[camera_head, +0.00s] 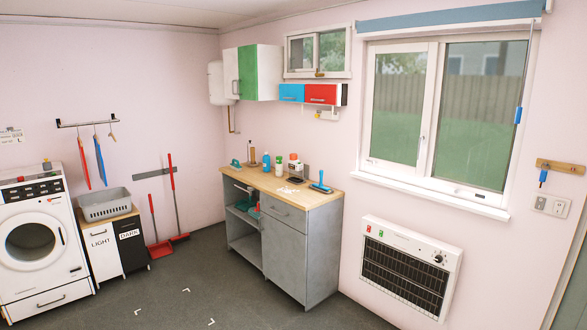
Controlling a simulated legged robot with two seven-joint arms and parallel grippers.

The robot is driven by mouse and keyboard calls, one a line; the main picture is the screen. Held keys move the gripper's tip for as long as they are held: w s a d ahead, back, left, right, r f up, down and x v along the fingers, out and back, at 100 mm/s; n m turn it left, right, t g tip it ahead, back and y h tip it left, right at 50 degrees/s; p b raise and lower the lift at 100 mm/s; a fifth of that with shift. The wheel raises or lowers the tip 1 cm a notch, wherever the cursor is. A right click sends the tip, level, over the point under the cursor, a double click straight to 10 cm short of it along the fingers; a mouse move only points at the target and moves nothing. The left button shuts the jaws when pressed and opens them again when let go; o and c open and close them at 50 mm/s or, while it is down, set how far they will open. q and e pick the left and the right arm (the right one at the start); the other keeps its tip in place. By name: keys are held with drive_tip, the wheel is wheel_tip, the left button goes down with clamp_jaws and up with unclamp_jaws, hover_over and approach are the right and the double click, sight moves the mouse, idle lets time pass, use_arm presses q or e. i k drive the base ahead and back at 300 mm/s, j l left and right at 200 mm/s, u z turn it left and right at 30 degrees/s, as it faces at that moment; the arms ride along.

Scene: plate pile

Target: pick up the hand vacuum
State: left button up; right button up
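No object shows clearly as a hand vacuum at this size. A small blue item (320,185) with an upright handle lies near the right end of the wooden counter top (262,184); I cannot tell whether it is the hand vacuum. A white and red item (294,166) with a dark part at its base stands at the back of the counter, and its kind is also unclear. Neither of my grippers is in view.
The grey cabinet (318,250) under the counter has open shelves at left. A washing machine (40,240) and laundry bins, LIGHT (102,250) and DARK (131,246), stand at left. A heater (408,268) hangs at right. The dark floor (210,285) in front is clear.

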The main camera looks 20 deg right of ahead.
sight(295, 170)
drive_tip(key=i+l+z, duration=0.3)
drive_tip(key=i, duration=0.25)
drive_tip(key=i+l+z, duration=0.25)
drive_tip(key=i, duration=0.35)
drive_tip(key=i+u, duration=0.25)
drive_tip(key=i, duration=0.45)
drive_tip(key=i+u, duration=0.25)
drive_tip(key=i, duration=0.4)
drive_tip(key=i+l+u, duration=0.25)
drive_tip(key=i, duration=0.4)
drive_tip(key=i+j, duration=0.1)
drive_tip(key=i, duration=0.55)
drive_tip(key=i+z, duration=0.1)
drive_tip(key=i, duration=0.5)
